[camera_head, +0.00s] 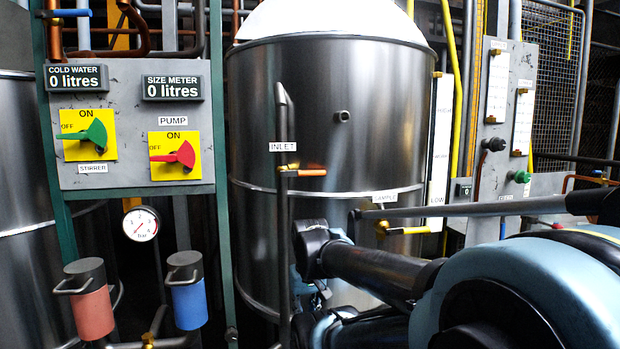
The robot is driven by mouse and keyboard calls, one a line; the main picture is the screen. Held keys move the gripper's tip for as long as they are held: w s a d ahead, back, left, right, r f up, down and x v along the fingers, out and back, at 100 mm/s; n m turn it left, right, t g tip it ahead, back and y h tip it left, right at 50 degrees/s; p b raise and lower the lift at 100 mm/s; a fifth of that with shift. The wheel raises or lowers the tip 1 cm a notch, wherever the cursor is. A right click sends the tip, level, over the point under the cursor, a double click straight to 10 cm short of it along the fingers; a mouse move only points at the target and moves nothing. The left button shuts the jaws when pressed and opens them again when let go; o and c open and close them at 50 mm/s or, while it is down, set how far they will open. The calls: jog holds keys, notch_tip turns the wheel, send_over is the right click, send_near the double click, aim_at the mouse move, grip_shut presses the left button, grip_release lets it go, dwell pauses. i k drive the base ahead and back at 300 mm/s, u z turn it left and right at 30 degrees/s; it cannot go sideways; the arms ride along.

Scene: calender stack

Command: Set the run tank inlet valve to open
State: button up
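The large steel run tank (390,110) stands in the middle of the head view. A dark vertical pipe (283,215) runs down its front and carries a white INLET label (283,146). Just below the label, the inlet valve's orange handle (312,172) points right, level and crosswise to the pipe. My arm's black and pale blue links fill the lower right, below and right of the handle. I cannot make out my gripper or its fingers among them. Nothing visible touches the handle.
A control panel (130,190) at left has a green stirrer switch (95,136) and a red pump switch (183,155). Below it are a gauge (141,224), a red cylinder (90,312) and a blue cylinder (188,303). A yellow-handled sample valve (408,230) sits right of the pipe.

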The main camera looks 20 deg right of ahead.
aim_at(292, 173)
jog(key=k, duration=0.4)
jog(key=z, duration=1)
jog(key=k, duration=1.5)
jog(key=u, duration=0.9)
jog(key=i, duration=1)
